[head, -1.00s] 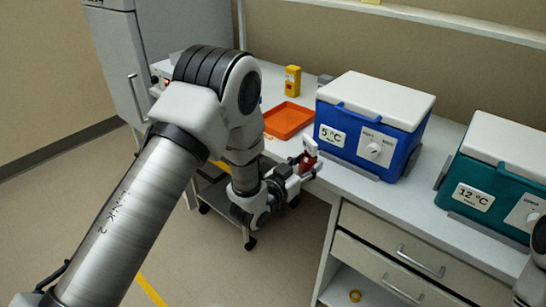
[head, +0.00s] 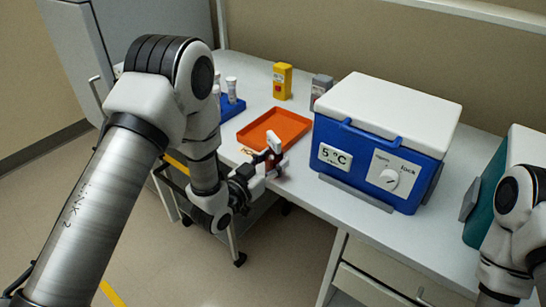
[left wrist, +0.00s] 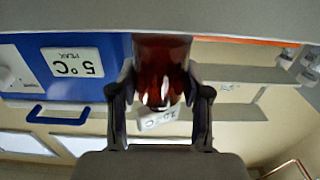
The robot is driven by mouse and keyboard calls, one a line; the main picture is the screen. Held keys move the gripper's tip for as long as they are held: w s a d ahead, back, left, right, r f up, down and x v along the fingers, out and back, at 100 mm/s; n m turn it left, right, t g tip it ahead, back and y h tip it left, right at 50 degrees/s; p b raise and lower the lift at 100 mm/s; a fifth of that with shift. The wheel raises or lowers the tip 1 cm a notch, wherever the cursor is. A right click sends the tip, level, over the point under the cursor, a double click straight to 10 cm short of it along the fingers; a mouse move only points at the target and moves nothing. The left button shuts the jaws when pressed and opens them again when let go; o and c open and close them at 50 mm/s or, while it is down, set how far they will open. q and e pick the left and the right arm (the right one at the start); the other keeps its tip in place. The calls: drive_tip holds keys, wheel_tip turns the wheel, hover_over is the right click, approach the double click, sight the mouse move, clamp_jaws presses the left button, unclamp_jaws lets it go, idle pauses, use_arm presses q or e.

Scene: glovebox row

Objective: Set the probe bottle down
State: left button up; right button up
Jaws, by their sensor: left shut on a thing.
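My left gripper (head: 266,168) is shut on the probe bottle (head: 272,157), a small dark red-amber bottle with a white upper part. The bottle is roughly upright at the front edge of the bench, by the near right corner of the orange tray (head: 272,129). I cannot tell whether its base touches the bench. In the left wrist view the amber bottle (left wrist: 162,68) sits between both fingers, with a white "°C" tag beyond its end. My right gripper is out of view; only part of my right arm shows.
A blue cooler (head: 345,180) marked 5 °C, with a white lid, stands right of the bottle. A teal cooler (head: 483,205) is farther right.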

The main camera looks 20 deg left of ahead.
use_arm(q)
drive_tip(key=shift+w+d+f, duration=0.1)
drive_tip(key=shift+w+f, duration=0.3)
drive_tip(key=shift+f, duration=0.15)
drive_tip(key=o, duration=1)
drive_tip(key=shift+s, duration=0.1)
drive_tip(key=shift+o, duration=1)
drive_tip(key=shift+s+r, duration=0.25)
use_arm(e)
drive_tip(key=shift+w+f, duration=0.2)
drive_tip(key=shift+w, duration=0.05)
use_arm(q)
drive_tip(key=shift+w+f, duration=0.15)
